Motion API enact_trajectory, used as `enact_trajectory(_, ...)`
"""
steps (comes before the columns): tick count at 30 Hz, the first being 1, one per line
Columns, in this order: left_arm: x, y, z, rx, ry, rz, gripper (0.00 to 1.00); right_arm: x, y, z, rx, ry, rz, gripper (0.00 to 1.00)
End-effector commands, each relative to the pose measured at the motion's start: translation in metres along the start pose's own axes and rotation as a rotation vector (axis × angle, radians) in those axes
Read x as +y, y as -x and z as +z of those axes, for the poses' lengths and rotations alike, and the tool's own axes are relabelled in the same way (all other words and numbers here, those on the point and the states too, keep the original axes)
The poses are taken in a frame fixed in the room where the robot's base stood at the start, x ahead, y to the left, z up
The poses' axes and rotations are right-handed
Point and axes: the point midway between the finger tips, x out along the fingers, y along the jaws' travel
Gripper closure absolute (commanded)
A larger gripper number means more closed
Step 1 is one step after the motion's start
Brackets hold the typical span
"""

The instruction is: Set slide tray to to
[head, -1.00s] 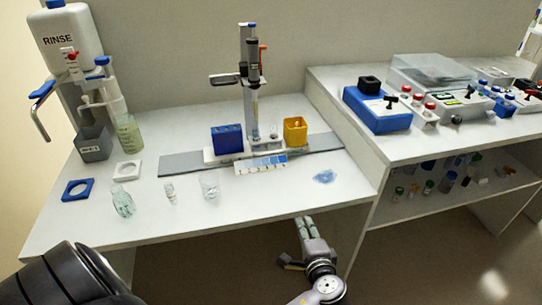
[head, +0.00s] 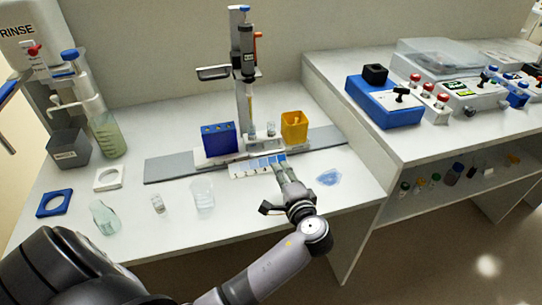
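The slide tray (head: 215,161) is a white sliding base on a long grey rail (head: 172,169), below the upright dispenser stand. It bears a blue rack (head: 220,140) at its left and a yellow open bin (head: 294,128) at its right. A blue-and-white marked scale strip (head: 245,169) lies along its front. My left gripper (head: 281,164) is at the right end of the strip, in front of the tray and below the yellow bin. Its fingers lie close together; whether they are shut or touch the tray is unclear. My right gripper is out of view.
A clear beaker (head: 203,196), a small vial (head: 158,204) and a greenish glass vessel (head: 104,217) stand at the front left. A bluish patch (head: 329,177) lies right of my gripper. The dispenser column (head: 244,85) rises behind the tray.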

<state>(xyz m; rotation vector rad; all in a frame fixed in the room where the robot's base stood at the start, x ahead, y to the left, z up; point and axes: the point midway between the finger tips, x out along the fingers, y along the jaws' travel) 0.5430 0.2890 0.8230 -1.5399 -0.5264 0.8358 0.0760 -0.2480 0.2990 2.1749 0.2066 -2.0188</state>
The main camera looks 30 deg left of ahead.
Motion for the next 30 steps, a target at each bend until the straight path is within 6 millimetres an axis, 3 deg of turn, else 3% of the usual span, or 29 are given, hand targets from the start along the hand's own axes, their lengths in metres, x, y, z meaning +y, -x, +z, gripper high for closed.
enact_trajectory(9, -0.001, -0.068, 0.000, -0.001, -0.002, -0.002, 0.70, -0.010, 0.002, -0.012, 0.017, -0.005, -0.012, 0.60)
enact_trajectory(15, 0.000, -0.095, 0.000, 0.000, -0.001, -0.001, 0.70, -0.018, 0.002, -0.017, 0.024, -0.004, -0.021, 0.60)
enact_trajectory(27, 0.001, -0.103, 0.000, 0.001, 0.001, 0.001, 0.70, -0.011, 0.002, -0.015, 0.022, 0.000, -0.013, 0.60)
enact_trajectory(30, 0.000, -0.103, 0.000, 0.001, 0.001, 0.001, 0.76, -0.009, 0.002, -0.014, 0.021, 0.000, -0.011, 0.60)
